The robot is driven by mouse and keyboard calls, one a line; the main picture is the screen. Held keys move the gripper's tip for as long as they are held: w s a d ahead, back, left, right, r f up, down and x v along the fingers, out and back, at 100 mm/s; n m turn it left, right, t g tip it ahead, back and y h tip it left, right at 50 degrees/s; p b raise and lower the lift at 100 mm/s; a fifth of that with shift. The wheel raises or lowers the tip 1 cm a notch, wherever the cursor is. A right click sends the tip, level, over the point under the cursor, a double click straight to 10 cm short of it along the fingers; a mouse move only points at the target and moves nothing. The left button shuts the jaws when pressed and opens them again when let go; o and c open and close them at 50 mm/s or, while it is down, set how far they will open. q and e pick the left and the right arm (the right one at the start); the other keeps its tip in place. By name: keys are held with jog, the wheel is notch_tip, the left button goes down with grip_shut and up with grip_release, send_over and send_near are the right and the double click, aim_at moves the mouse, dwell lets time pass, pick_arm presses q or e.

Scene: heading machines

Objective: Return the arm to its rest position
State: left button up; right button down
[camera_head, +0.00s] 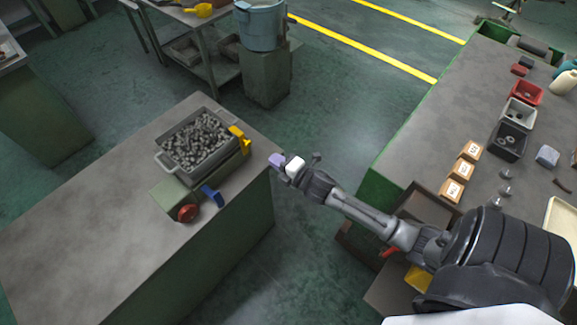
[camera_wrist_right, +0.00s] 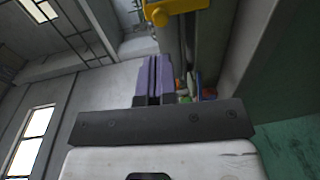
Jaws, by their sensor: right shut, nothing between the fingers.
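My right arm (camera_head: 360,213) reaches from the lower right across the gap between two benches in the head view. My right gripper (camera_head: 276,160), with purple fingers, is at the far right corner of the left bench. Its fingers are together and empty in the right wrist view (camera_wrist_right: 154,78). Nothing is held. My left arm and gripper are not in view.
The left bench (camera_head: 90,235) carries a grey bin (camera_head: 163,161) of metal parts, with a yellow part (camera_head: 240,139), a blue part (camera_head: 212,196) and a red knob (camera_head: 188,213) close by. The right bench (camera_head: 425,135) holds boxes and bins. Floor shows between them.

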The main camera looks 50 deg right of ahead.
jog(key=shift+s+a+r, duration=0.1)
jog(key=shift+s, duration=1.05)
jog(key=shift+s+a+r, duration=0.1)
jog(key=shift+s, duration=1.05)
